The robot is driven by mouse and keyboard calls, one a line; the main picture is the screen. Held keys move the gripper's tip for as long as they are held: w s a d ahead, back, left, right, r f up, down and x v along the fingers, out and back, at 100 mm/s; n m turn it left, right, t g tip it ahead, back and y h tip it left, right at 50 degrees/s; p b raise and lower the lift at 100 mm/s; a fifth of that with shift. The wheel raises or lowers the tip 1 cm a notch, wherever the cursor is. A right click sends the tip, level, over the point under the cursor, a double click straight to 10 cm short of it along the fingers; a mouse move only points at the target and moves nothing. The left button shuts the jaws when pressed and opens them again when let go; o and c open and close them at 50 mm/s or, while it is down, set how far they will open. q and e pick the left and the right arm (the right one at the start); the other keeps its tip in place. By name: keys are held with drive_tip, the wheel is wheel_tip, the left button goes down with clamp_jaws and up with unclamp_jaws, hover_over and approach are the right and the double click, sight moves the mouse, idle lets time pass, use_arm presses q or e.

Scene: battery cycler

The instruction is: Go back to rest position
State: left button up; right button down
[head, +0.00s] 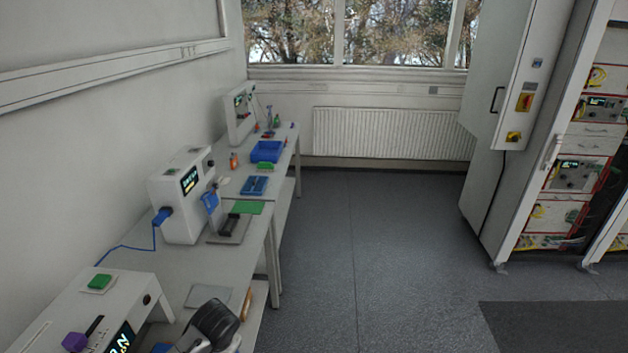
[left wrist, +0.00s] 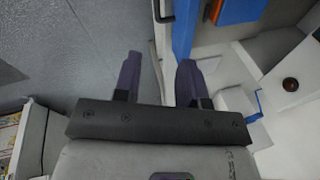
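My left gripper (left wrist: 158,78) shows in the left wrist view with its two dark purple fingers apart. Nothing is between them; grey floor and a bench edge show behind. In the head view a dark rounded arm part of mine is at the bottom, over the near bench, and neither gripper can be made out there. My right gripper is not in view.
A white bench (head: 150,262) runs along the left wall with a white tester (head: 185,222), a blue bin (head: 267,151) and a green mat (head: 248,207). A near device (head: 121,292) carries a green block (head: 99,282). Tall cabinets (head: 515,110) stand right. The floor (head: 370,250) is clear.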

use_arm(q)
drive_tip(key=w+d+r+m+t, duration=0.1)
drive_tip(key=d+r+t, duration=0.1)
drive_tip(key=r, duration=0.3)
drive_tip(key=d+r+m+t+h, duration=0.1)
drive_tip(key=r+t, duration=0.1)
drive_tip(key=r, duration=0.3)
drive_tip(key=w+d+r+m+t, duration=0.1)
drive_tip(key=d+r+t, duration=0.1)
drive_tip(key=r+t, duration=0.15)
drive_tip(key=s+d+r+t+h, duration=0.2)
drive_tip(key=s+r, duration=0.2)
drive_tip(key=s, duration=0.2)
drive_tip(key=s+a+f+n+g, duration=0.1)
drive_tip(key=s+f+g, duration=0.1)
drive_tip(key=s+f, duration=0.7)
drive_tip(key=s+a+f+n+g, duration=0.25)
drive_tip(key=s+f, duration=0.35)
drive_tip(key=s, duration=0.6)
drive_tip(key=s+a+f+n+g, duration=0.1)
drive_tip(key=s+f+g, duration=0.2)
drive_tip(key=s+f, duration=0.6)
drive_tip(key=w+d+r+p+v, duration=0.1)
drive_tip(key=w+p+v, duration=0.1)
drive_tip(key=p+v, duration=1.4)
drive_tip(key=shift+r, duration=0.7)
